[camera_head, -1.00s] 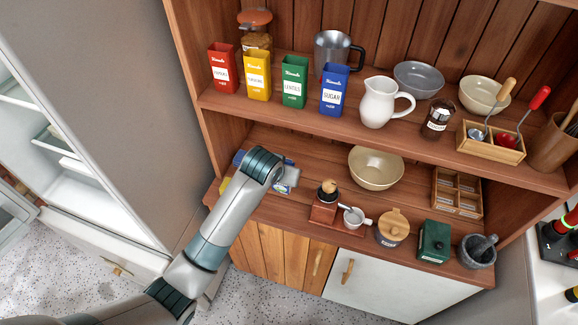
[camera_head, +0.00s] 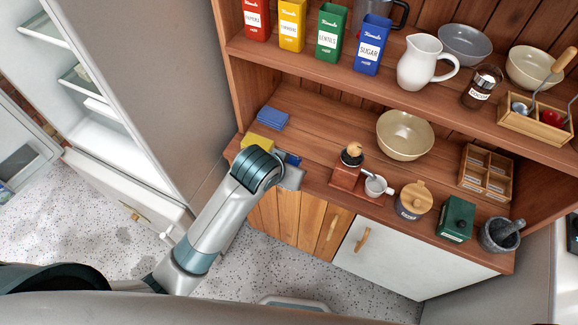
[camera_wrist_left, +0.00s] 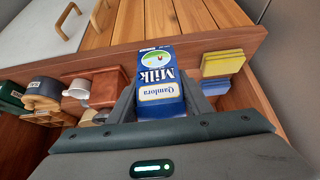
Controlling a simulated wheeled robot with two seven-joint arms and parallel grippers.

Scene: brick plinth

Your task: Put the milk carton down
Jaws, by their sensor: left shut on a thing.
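The milk carton (camera_wrist_left: 160,88) is blue with a white and green label. In the left wrist view it sits between the fingers of my left gripper (camera_wrist_left: 158,104), which is shut on it. The carton's lettering is upside down in that view, as is the cupboard. In the head view my left gripper (camera_head: 288,174) is at the left front edge of the wooden counter (camera_head: 330,152). My arm hides most of the carton there; only a small blue part shows. I cannot tell whether its base touches the counter. My right gripper is not in view.
A coffee grinder (camera_head: 347,168), a cup (camera_head: 377,186) and a beige bowl (camera_head: 405,136) stand to the right. Bare counter lies behind the gripper. A shelf (camera_head: 330,85) overhangs above.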

